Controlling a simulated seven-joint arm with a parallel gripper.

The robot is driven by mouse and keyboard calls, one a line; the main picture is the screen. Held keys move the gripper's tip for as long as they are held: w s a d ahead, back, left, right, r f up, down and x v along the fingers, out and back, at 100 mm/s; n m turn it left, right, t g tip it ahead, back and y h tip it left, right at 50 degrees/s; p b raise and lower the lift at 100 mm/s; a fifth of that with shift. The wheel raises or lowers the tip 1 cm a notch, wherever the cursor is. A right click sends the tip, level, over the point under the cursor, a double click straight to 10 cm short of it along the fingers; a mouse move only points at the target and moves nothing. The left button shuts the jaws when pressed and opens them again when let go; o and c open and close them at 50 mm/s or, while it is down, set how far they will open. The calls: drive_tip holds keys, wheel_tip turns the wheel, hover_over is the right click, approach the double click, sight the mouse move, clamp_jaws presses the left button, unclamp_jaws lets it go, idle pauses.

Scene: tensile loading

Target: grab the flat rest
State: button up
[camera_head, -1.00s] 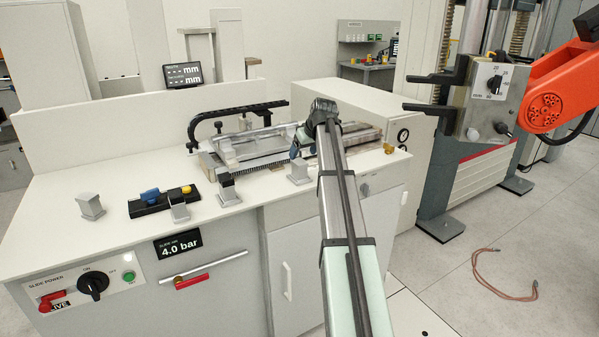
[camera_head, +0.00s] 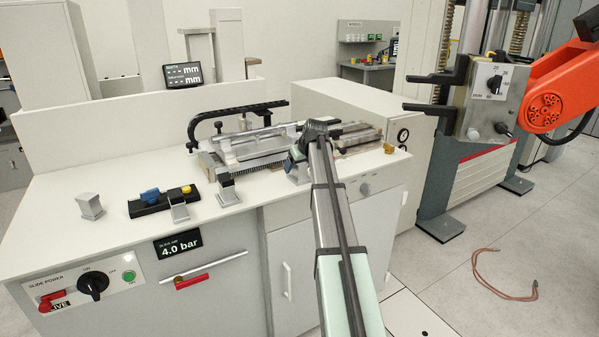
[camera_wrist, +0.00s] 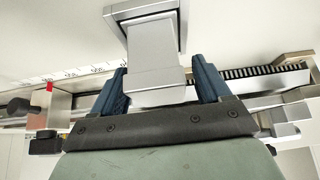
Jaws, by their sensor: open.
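A grey metal rest (camera_wrist: 155,62) with a flat face and a wider square base stands between my gripper's two blue fingers in the wrist view. My gripper (camera_wrist: 160,68) is open, with a finger on either side of it; a small gap shows at the left finger, and contact on the right is unclear. In the head view the rest (camera_head: 298,174) stands at the bench's front edge, partly hidden by my gripper (camera_head: 293,158). Similar grey rests stand farther left: one (camera_head: 228,190), another (camera_head: 180,210), and a third (camera_head: 90,206). Their top shapes are hard to tell apart.
A rail fixture (camera_head: 245,152) with a black arched handle (camera_head: 230,112) lies just behind the rest. A black block with blue and yellow knobs (camera_head: 150,205) sits left on the bench (camera_head: 110,240). A grey testing machine (camera_head: 465,190) stands right.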

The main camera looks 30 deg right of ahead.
drive_tip(key=c, duration=1.3)
drive_tip(key=shift+o, duration=0.2)
